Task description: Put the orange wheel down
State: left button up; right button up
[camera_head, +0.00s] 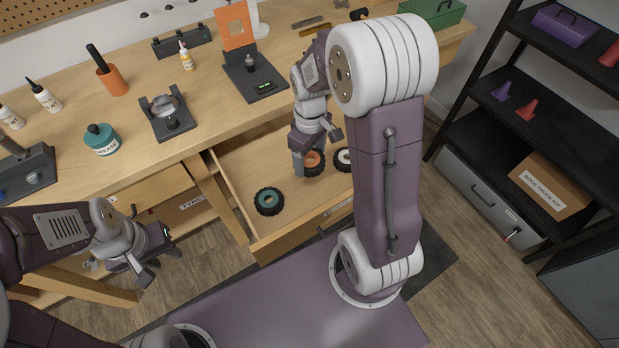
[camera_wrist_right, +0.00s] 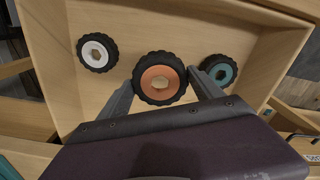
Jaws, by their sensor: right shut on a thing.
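The orange wheel (camera_head: 313,161) has a black tyre and an orange hub, and it is inside the open drawer (camera_head: 232,165). My right gripper (camera_head: 316,150) reaches down into the drawer and is shut on this wheel. In the right wrist view the orange wheel (camera_wrist_right: 160,84) sits between the two fingers, hub facing the camera. I cannot tell whether it touches the drawer floor. My left gripper (camera_head: 152,262) is empty over the floor at the left, its fingers apart.
In the drawer, a teal wheel (camera_head: 269,201) lies at the left and a white wheel (camera_head: 344,159) at the right, partly behind my arm. Bare drawer floor lies between the teal and orange wheels. The workbench (camera_head: 215,130) above holds bottles, a grease tub (camera_head: 101,139) and stands.

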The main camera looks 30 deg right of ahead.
notch_tip(320, 180, down, 5)
jog(key=shift+f+b, duration=0.1)
jog(key=shift+b, duration=0.3)
jog(key=shift+w+d, duration=0.1)
jog(key=shift+w, duration=0.05)
jog(key=f, duration=0.2)
jog(key=f+b, duration=0.1)
jog(key=shift+s+f, duration=0.2)
jog(key=shift+s, duration=0.05)
jog(key=shift+w+f, duration=0.15)
jog(key=shift+w, duration=0.05)
jog(key=shift+s, duration=0.1)
jog(key=o, duration=1.4)
jog(key=shift+f, duration=0.1)
